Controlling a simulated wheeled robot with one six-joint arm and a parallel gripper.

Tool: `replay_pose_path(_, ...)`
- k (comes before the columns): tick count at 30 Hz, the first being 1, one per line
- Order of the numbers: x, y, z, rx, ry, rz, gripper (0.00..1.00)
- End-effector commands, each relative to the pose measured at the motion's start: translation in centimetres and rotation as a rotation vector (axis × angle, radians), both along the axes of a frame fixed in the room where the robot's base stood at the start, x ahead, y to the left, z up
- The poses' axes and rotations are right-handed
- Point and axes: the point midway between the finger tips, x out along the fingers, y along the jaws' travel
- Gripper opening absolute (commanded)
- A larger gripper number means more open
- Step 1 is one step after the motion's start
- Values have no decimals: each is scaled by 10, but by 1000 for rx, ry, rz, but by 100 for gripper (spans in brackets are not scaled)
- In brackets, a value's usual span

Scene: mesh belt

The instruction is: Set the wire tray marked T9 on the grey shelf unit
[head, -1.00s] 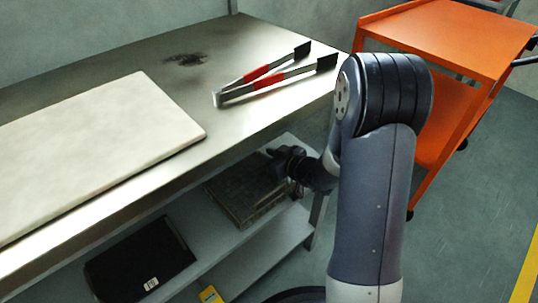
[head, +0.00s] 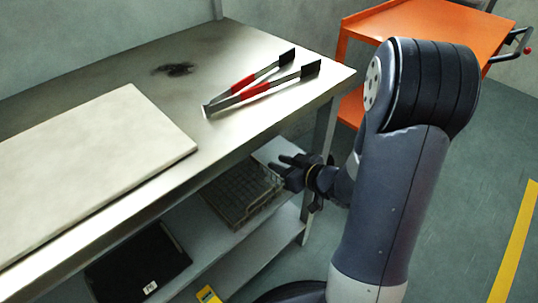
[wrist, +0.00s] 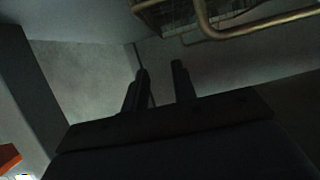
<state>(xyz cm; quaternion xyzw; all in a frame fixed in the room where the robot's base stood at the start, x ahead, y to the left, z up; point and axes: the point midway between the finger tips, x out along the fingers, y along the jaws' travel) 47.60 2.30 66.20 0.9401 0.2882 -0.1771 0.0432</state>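A wire tray (head: 238,196) with a mesh body sits on the upper grey shelf (head: 213,245) beneath the steel bench. No T9 mark is legible on it. My gripper (head: 287,170) is just beyond the tray's right end, and the head view overlaps the two. In the wrist view the two dark fingers of my gripper (wrist: 160,70) stand apart with nothing between them. The tray's tan wire rim (wrist: 235,34) shows above them, apart from the fingertips. I cannot tell whether this shelving is the grey shelf unit of the task.
The steel bench top (head: 225,140) holds a pale board (head: 85,170), red-handled tongs (head: 262,85) and a dark smudge. A black folder-like item (head: 135,268) and a yellow item (head: 208,294) lie below. An orange cart (head: 430,35) stands behind right. Floor on the right is clear.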

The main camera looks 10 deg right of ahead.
Motion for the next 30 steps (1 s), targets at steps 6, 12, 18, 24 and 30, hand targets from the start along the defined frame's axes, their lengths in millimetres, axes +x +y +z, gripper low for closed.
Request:
replay_pose_path(6, -14, -9, 7, 0, 0, 0, 26)
replay_pose_path(12, -16, -10, 7, 0, 0, 1, 26)
replay_pose_path(18, -15, -10, 6, 0, 0, 1, 26)
replay_pose_path(24, -5, -3, 0, -1, 0, 4, 26)
replay_pose_path(30, 19, 15, -12, 0, 0, 5, 26)
